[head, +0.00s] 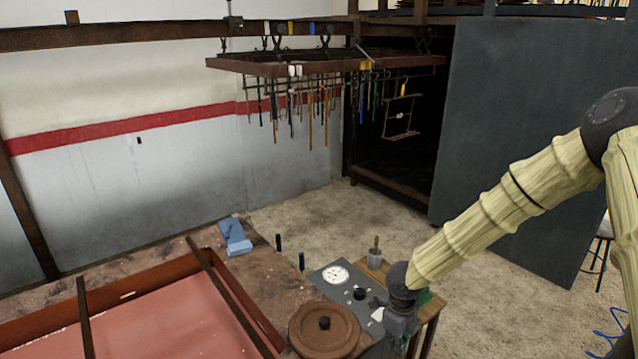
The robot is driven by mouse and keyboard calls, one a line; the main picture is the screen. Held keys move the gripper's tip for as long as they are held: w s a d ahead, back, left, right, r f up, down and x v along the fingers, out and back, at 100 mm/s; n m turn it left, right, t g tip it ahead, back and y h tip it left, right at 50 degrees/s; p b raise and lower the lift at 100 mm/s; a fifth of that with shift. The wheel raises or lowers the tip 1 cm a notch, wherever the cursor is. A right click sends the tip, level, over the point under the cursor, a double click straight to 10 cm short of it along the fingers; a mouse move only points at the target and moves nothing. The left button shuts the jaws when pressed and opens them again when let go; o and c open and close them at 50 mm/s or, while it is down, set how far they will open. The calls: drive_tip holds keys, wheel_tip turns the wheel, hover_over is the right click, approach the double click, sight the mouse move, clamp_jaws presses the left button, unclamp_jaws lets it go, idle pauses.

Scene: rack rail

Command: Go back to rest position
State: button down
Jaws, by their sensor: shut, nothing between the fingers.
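My arm reaches in from the right edge and slopes down to the left in the head view. My gripper (398,328) is at its lower end, dark grey, pointing down near the bottom of the picture. It hangs in front of the right part of a grey panel box (338,272) with a white dial and beside a small wooden stand (428,316). I see nothing held in it. The fingertips are small and partly hidden against the dark things behind them, and I cannot tell whether they touch anything.
A brown workbench (265,275) with a red-lined tray (165,318), blue blocks (234,238) and a round brown lid (324,332) lies left of my gripper. A cup (375,256) stands behind it. A rack of hanging tools (330,66) is overhead; a grey panel (515,130) stands behind my arm.

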drive_tip(key=s+d+f+n+t+h+b, duration=0.1)
drive_tip(key=s+d+f+n+h+b, duration=0.3)
drive_tip(key=s+f+n, duration=1.2)
drive_tip(key=s+f+n+y+b, duration=0.1)
drive_tip(key=s+f+n, duration=0.2)
drive_tip(key=s, duration=0.3)
drive_tip(key=s+a+f+n+y+b, duration=0.1)
drive_tip(key=s+f+n+y, duration=0.1)
drive_tip(key=s+n, duration=0.2)
drive_tip(key=s+f+n+g+y+b, duration=0.1)
drive_tip(key=s+f+n, duration=0.2)
drive_tip(key=s, duration=0.5)
drive_tip(key=shift+s+a+f+n, duration=0.25)
drive_tip(key=shift+f+n, duration=0.05)
drive_tip(key=shift+n, duration=0.3)
